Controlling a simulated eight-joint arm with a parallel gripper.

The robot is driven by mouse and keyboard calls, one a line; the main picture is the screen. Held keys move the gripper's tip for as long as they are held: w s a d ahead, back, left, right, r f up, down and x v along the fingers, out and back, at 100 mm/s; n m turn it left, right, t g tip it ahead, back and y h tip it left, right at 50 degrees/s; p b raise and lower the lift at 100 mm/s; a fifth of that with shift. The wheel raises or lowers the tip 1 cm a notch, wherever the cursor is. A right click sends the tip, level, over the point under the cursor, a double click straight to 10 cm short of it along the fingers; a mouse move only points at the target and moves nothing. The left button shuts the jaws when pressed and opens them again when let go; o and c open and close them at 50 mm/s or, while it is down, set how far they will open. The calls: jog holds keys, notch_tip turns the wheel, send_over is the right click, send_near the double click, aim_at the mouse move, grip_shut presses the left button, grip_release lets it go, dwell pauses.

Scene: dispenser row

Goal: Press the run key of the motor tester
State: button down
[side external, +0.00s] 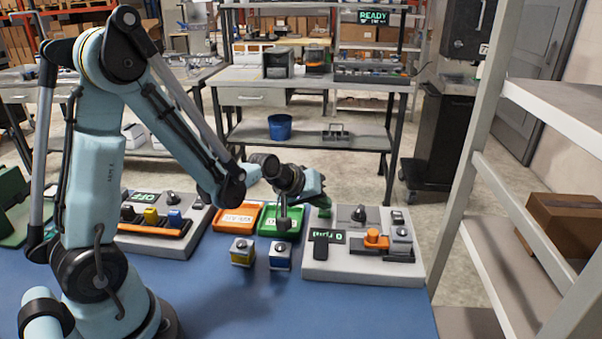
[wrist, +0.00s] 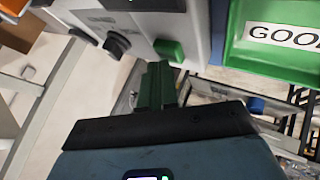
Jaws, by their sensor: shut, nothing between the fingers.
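The motor tester (side external: 350,270) is a pale grey box on the right of the blue table, with a dark knob, a small display of green characters and an orange part (side external: 375,239) on top. A green key (wrist: 168,50) sits at its edge in the wrist view, which I take for the run key. In the side view, green near the tester's back left corner may be the key or my fingers. My gripper (wrist: 158,70) has green fingers, shut and empty, with their tips close to the key. I cannot tell whether they touch it. My gripper (side external: 320,199) hangs over that corner.
A green tray (wrist: 231,65) marked GOOD lies beside the tester, with an orange tray (side external: 237,218) to its left. Two small blocks (side external: 242,251) (side external: 280,256) stand in front. Another device (side external: 150,240) with an OFF display is further left. A READY sign (side external: 373,17) hangs behind.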

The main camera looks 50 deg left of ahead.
aim_at(321, 212)
jog(key=shift+f, duration=0.15)
dwell(0.3)
jog(key=shift+r, duration=1)
notch_tip(321, 212, up, 6)
dwell(0.4)
